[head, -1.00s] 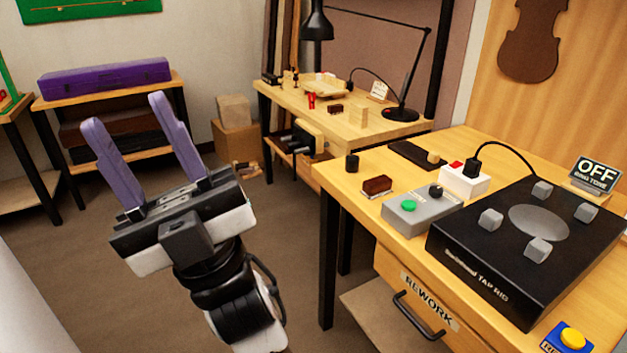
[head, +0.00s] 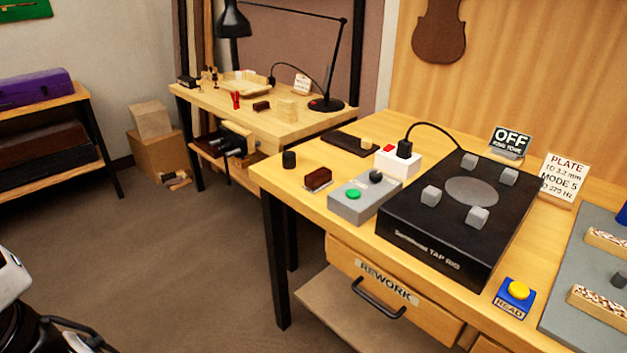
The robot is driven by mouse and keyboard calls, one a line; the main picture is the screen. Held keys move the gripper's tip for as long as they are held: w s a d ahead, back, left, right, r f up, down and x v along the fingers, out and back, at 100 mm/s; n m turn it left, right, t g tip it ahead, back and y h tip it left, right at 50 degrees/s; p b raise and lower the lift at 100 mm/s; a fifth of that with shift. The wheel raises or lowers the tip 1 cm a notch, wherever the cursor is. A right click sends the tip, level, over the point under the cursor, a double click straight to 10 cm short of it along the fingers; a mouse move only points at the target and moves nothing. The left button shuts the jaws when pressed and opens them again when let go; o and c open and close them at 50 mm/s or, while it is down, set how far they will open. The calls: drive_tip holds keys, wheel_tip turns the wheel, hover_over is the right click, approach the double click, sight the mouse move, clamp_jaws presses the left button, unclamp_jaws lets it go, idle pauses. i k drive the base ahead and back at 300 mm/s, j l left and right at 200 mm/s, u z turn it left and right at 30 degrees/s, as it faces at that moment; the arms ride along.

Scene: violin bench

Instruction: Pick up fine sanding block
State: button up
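A dark red-brown block with a pale lower edge (head: 318,179), which looks like a sanding block, lies near the left end of the near bench, left of the grey control box. A similar small brown block (head: 261,106) lies on the far bench. No grit label is readable, so I cannot tell which is the fine one. Only a white and black piece of my arm shows at the lower left edge. My gripper's fingers are out of the picture, well apart from both blocks.
The black tap rig (head: 455,225) fills the bench middle. Open floor (head: 190,270) lies left of the bench.

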sight(319, 179)
drive_tip(key=z, duration=1.75)
drive_tip(key=u, duration=1.75)
drive_tip(key=i+j+u, duration=0.1)
drive_tip(key=i+j, duration=0.15)
drive_tip(key=i+j+u, duration=0.15)
drive_tip(key=i, duration=0.5)
